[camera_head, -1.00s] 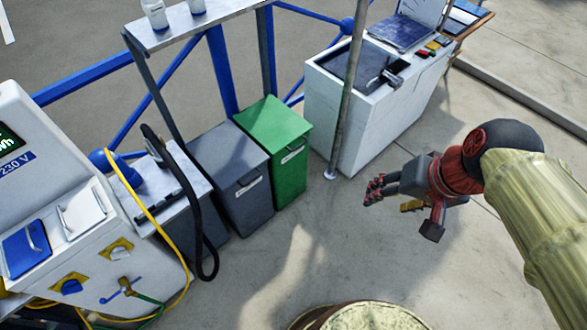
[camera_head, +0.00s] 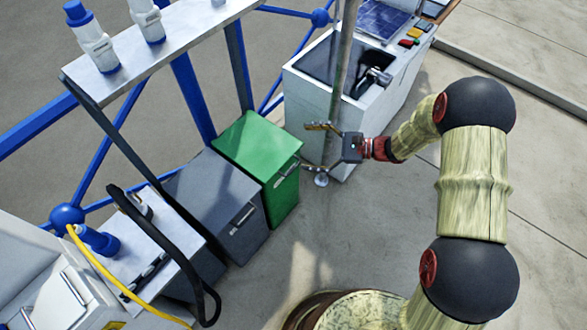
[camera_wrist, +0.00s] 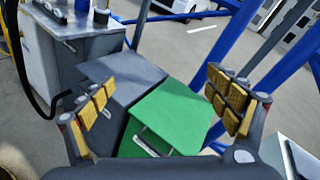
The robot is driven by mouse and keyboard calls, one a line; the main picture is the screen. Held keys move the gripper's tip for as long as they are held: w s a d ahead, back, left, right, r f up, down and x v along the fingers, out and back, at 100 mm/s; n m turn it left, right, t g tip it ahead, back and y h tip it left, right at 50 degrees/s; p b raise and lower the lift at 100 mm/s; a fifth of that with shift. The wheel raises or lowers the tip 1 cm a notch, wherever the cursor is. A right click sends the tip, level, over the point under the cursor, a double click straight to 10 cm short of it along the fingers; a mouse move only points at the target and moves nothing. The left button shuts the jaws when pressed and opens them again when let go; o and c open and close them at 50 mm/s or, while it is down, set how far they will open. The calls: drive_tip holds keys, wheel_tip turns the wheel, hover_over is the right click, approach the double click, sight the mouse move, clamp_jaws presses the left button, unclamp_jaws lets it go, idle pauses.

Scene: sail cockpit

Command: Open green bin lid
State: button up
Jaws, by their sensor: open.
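The green bin (camera_head: 283,200) stands on the floor at the right end of the bin row, its green lid (camera_head: 255,143) lying shut on top. A light handle (camera_head: 287,172) sits on its front near the top edge. My gripper (camera_head: 312,146) is open and empty, to the right of the bin with its fingers spread toward it. In the wrist view, the lid (camera_wrist: 172,112) and the handle (camera_wrist: 152,143) lie between my gripper's (camera_wrist: 160,92) two padded fingers, some way beyond them. No contact shows.
Grey bins (camera_head: 215,195) stand directly left of the green one. A metal shelf with bottles (camera_head: 148,20) is above and behind. A white cabinet (camera_head: 345,100) and a thin pole (camera_head: 343,60) stand to the right. The floor in front (camera_head: 350,235) is clear.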

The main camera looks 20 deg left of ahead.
drive_tip(key=w+a+f+m+t+y, duration=0.1)
drive_tip(key=w+f+m+t, duration=0.15)
drive_tip(key=f, duration=0.45)
drive_tip(key=w+f+m+t+y, duration=0.1)
drive_tip(key=f+m, duration=0.2)
drive_tip(key=f, duration=0.4)
drive_tip(key=m+t+h, duration=0.1)
drive_tip(key=m+t, duration=0.4)
approach(294, 167)
drive_tip(key=a, duration=0.3)
drive_tip(key=shift+w+f+b+x, duration=0.15)
drive_tip(key=shift+b+x, duration=0.3)
drive_tip(key=shift+x, duration=0.75)
drive_tip(key=shift+w+b+x, duration=0.1)
drive_tip(key=shift+b+x, duration=0.35)
drive_tip(key=shift+x, duration=0.75)
drive_tip(key=shift+w+f+b+x, duration=0.15)
drive_tip(key=shift+b+x, duration=0.3)
drive_tip(key=shift+x, duration=0.75)
drive_tip(key=shift+d, duration=0.15)
drive_tip(key=shift+c, duration=0.2)
drive_tip(key=shift+w+r, duration=0.1)
drive_tip(key=shift+r, duration=0.1)
drive_tip(key=c, duration=1.3)
